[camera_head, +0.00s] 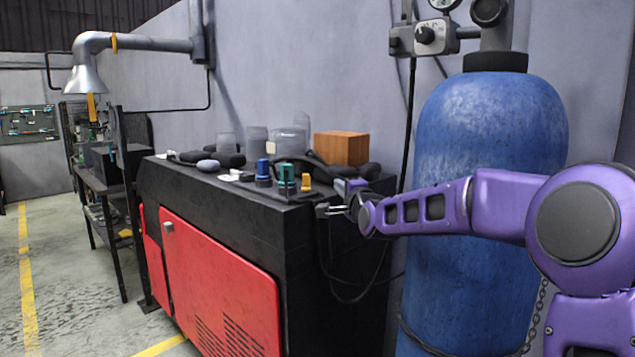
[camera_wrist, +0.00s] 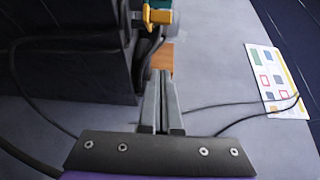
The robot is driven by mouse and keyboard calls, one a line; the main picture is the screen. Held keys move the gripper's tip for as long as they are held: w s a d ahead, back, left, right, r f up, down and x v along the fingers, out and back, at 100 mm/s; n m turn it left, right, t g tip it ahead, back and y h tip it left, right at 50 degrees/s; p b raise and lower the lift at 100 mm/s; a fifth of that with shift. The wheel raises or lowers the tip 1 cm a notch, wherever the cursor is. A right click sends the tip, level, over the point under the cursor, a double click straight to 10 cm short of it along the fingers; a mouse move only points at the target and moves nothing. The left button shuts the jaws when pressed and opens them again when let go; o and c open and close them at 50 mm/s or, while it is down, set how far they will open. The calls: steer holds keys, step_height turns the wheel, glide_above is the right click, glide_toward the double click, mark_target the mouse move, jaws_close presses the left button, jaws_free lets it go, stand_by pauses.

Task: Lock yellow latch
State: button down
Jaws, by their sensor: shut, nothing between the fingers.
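The yellow latch (camera_head: 306,183) stands at the near right corner of the black cabinet top, beside a green knob (camera_head: 287,180). In the wrist view the yellow latch (camera_wrist: 158,16) is at the top, beyond my fingertips and slightly left of them, with a dark part at its base. My gripper (camera_head: 322,210) is at the cabinet's right corner, a little right of and below the latch in the picture. In the wrist view my gripper (camera_wrist: 161,74) has its fingers together and empty, apart from the latch. Whether the latch is locked I cannot tell.
The black cabinet (camera_head: 250,215) has red doors (camera_head: 215,275). A blue knob (camera_head: 263,172), a wooden block (camera_head: 341,148) and clear jars (camera_head: 257,140) are on top. A blue gas cylinder (camera_head: 490,125) stands right, behind my arm. Dark cables hang near the cabinet's right end.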

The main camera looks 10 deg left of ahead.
mark_target(307, 177)
steer(key=w+a, duration=0.4)
steer(key=a, duration=0.2)
steer(key=shift+w+p, duration=0.3)
steer(key=shift+w, duration=0.1)
